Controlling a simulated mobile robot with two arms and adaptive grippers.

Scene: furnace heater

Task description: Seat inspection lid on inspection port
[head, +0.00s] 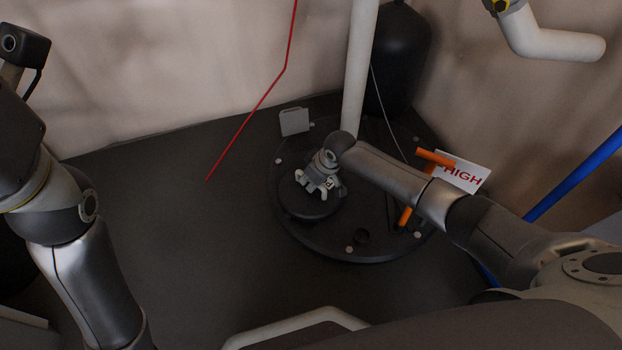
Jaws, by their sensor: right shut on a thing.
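A round dark disc, which looks like the inspection lid (309,208), is at the left part of a larger round dark plate (375,247). My right gripper (318,187) points down over the lid and is shut on it, seemingly by its top; the fingers hide the exact grip. The inspection port is not clearly visible and may be under the lid. I cannot tell whether the lid touches the plate or is just above it. My left arm stands at the left edge, and its gripper is not in view.
A white vertical pipe (358,75) and a dark tank (398,60) stand behind the plate. An orange handle (434,157) and a white "HIGH" sign (463,172) are at its right. A grey bracket (294,122) is at its back left.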

